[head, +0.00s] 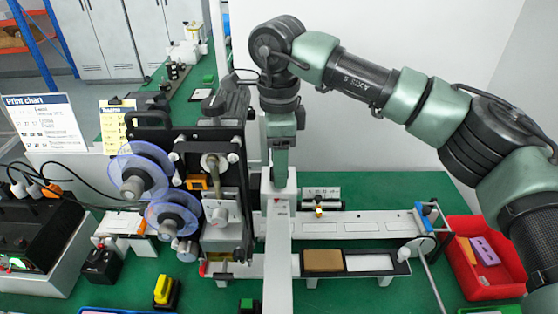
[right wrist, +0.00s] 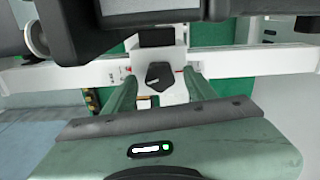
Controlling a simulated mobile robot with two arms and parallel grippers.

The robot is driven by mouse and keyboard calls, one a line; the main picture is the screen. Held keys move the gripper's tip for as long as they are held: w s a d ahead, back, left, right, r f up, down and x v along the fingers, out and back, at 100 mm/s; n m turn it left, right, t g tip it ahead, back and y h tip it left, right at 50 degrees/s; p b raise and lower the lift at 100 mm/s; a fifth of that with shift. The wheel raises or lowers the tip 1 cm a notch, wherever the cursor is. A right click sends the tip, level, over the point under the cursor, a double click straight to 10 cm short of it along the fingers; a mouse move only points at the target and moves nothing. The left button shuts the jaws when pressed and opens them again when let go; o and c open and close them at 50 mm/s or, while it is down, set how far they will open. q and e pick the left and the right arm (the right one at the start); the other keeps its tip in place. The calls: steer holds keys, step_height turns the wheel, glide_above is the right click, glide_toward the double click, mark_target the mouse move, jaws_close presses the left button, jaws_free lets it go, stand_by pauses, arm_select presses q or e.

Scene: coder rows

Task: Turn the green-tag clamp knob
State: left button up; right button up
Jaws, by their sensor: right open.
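A black clamp knob (right wrist: 159,76) with a pale pointer mark sits on a white block in the right wrist view. My right gripper (right wrist: 160,92) is open, with one green finger on each side of the knob; I cannot tell whether either finger touches it. No green tag can be made out beside the knob. In the head view my right gripper (head: 280,165) points down at the white post, right of the printing machine (head: 212,190). There the knob is hidden. My left gripper is not in view.
A white conveyor (head: 345,226) runs right of the post, with a small brass knob (head: 319,209) behind it. A red bin (head: 485,285) stands at the right. Two clear-blue reels (head: 137,178) face left on the machine. A yellow-and-black block (head: 165,292) lies in front.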

steer(key=shift+f, duration=0.3)
jaws_close()
steer(key=shift+f+m+b, duration=0.15)
steer(key=shift+m+b, duration=0.6)
steer(key=shift+m, duration=0.15)
steer(key=shift+m+b, duration=0.5)
steer(key=shift+m, duration=0.7)
steer(key=shift+r, duration=0.2)
jaws_free()
